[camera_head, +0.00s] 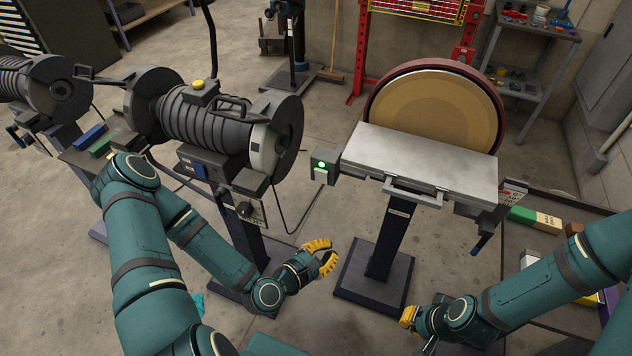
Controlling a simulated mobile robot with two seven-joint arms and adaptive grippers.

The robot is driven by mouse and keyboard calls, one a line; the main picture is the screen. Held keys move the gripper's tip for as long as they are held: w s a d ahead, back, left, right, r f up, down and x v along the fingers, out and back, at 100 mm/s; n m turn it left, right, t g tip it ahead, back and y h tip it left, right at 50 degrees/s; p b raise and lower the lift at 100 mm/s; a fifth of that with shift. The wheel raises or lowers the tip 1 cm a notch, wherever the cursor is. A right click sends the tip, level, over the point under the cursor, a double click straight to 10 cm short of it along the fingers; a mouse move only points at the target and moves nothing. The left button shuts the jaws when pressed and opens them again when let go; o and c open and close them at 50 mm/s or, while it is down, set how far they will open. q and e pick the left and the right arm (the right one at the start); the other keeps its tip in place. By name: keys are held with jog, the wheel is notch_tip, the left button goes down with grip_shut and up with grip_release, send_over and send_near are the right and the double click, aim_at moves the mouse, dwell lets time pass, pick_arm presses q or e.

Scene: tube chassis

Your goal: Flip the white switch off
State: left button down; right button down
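The white switch (321,176) sits on the front of a small grey box (332,163) at the left end of the disc sander's table. A green light (321,165) glows just above the switch. My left gripper (325,254) has yellow fingers and hangs below the switch, well apart from it. Its fingers look spread, with nothing between them. My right gripper (408,317) is low in the picture, right of the sander's post. Its yellow fingers are partly hidden by its own wrist, so its opening is unclear.
The sander's metal table (420,160) stands in front of the large disc (432,110). A bench grinder (215,120) stands left of the switch, with a cable hanging between the machines. A bench with coloured blocks (535,216) is at right. Floor between the grippers holds the sander's base (372,285).

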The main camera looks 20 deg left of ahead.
pick_arm(q)
jog(key=a+r+n+t+y, duration=0.5)
jog(key=a+n, duration=0.3)
jog(key=n, duration=0.4)
jog(key=shift+a+r+t+y, duration=0.25)
jog(key=shift+r+t+y, duration=0.05)
jog(key=shift+r+y, duration=0.15)
jog(key=shift+w+b, duration=0.1)
jog(key=shift+b, duration=0.25)
jog(key=b, duration=0.3)
send_near(318, 175)
jog(key=w, duration=0.5)
jog(key=w+r, duration=0.1)
jog(key=w, duration=0.2)
jog(key=shift+w, duration=0.1)
